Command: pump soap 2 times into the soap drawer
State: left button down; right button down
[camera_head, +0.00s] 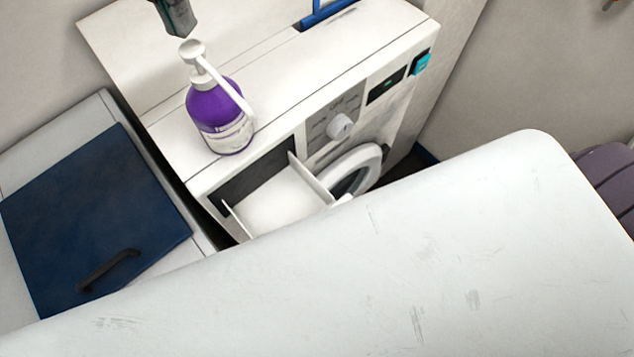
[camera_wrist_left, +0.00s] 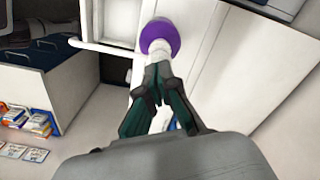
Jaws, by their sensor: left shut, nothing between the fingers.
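A purple soap bottle (camera_head: 212,103) with a white pump head (camera_head: 191,47) stands upright on top of the white washing machine. Its long white spout slants toward the machine's front. The soap drawer (camera_head: 278,205) is pulled out of the front panel below it. My right gripper is in neither view.
The washing machine (camera_head: 120,30) has a knob (camera_head: 340,127) and a round door (camera_head: 358,170) right of the drawer. A blue object (camera_head: 325,12) lies at its back. A dark blue panel with a black handle (camera_head: 90,215) is at left. A pale scuffed surface covers the foreground.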

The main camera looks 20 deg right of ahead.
aim_at(190, 46)
pick_arm(q)
jog(key=shift+f, duration=0.2)
dwell(0.5)
jog(key=shift+f+b, duration=1.45)
jog(key=shift+f, duration=0.2)
jog(key=shift+r, duration=0.1)
jog(key=shift+r+p, duration=1.35)
jog(key=shift+r, duration=0.4)
jog(key=shift+f, duration=0.15)
